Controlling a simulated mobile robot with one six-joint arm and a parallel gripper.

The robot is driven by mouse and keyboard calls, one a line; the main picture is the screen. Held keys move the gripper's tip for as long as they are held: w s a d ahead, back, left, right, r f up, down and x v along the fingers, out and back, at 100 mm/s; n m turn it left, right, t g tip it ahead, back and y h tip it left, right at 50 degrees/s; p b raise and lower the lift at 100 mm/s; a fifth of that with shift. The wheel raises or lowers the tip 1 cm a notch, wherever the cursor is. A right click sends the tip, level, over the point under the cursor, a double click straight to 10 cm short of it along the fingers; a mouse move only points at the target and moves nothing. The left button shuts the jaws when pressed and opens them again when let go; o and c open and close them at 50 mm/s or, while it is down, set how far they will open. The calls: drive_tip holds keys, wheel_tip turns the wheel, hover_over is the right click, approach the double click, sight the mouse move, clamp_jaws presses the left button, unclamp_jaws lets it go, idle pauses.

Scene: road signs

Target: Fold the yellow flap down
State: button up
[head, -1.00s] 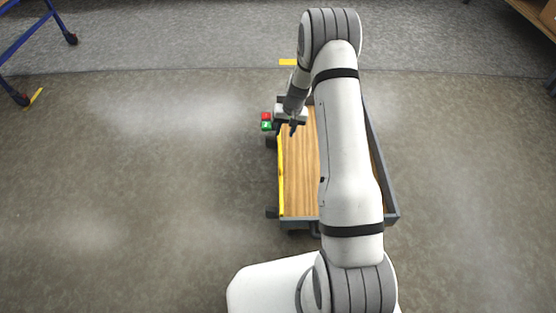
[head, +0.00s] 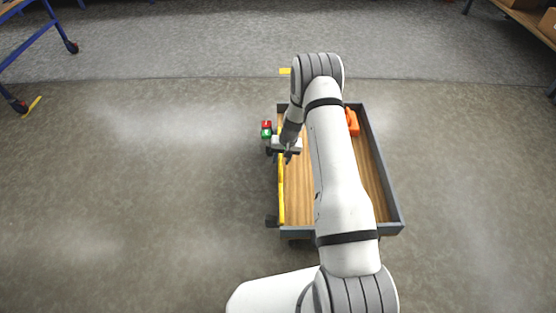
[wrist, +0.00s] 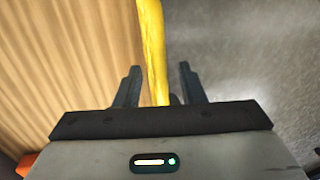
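The yellow flap (head: 281,190) shows as a narrow, nearly edge-on strip along the left side of the wood-floored cart (head: 391,190). My gripper (head: 288,159) is over that left side, at the flap's far part. In the wrist view, the flap (wrist: 153,40) runs between the two dark fingers of my gripper (wrist: 160,66). The fingers are apart, with a gap on each side of the flap, so they are open around it and not clamped. The flap's lower end in the wrist view is hidden behind my gripper body.
An orange object (head: 352,122) lies in the cart at the far right. A blue frame (head: 35,45) stands at the back left. The floor left of the cart is clear.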

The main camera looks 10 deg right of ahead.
drive_tip(key=shift+c, duration=0.5)
clamp_jaws()
